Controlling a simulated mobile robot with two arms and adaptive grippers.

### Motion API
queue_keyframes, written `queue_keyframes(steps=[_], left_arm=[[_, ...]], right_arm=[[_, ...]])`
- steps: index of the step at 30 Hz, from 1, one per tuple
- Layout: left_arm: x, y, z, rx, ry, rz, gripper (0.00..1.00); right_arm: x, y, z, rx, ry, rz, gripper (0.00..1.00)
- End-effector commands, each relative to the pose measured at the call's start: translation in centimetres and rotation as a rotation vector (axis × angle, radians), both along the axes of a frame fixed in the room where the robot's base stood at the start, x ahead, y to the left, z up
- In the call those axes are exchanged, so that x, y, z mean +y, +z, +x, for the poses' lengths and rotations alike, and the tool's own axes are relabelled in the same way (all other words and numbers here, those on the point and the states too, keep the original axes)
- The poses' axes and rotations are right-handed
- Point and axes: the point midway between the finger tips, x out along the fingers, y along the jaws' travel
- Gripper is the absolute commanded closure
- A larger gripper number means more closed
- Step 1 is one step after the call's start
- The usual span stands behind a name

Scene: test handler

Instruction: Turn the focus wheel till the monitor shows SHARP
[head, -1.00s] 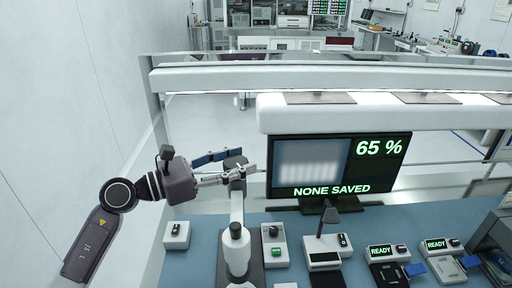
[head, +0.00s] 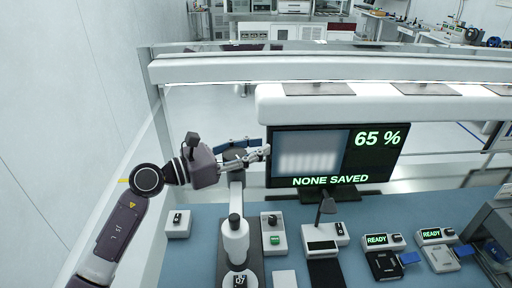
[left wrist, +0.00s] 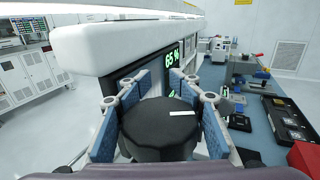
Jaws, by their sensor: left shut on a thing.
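The focus wheel (left wrist: 163,128) is a dark round knob with a white mark on top, at the top of the white microscope-like stand (head: 236,240). In the left wrist view it sits between the blue-padded fingers of my left gripper (left wrist: 160,115). In the head view my left gripper (head: 243,153) reaches in from the left and is shut on the wheel, partly hiding it. The monitor (head: 335,160) reads 65 % and NONE SAVED beside a blurred pale picture. My right gripper is not in view.
Small devices stand on the blue bench (head: 205,262): a switch box (head: 178,224), a box with a green button (head: 274,236), a lamp stand (head: 325,230) and two READY units. A white beam (head: 380,110) hangs above the monitor.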

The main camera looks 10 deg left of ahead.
Motion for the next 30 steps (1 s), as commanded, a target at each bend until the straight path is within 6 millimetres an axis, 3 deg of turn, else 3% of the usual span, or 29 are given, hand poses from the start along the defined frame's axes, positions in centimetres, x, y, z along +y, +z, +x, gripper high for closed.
queue_keyframes(steps=[9, 30], left_arm=[[0.09, -0.13, -0.01, 0.002, 0.000, 0.002, 0.96], [0.11, -0.32, -0.08, 0.003, -0.023, 0.004, 1.00]], right_arm=[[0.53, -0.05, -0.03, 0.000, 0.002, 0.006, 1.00], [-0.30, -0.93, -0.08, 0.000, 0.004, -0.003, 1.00]])
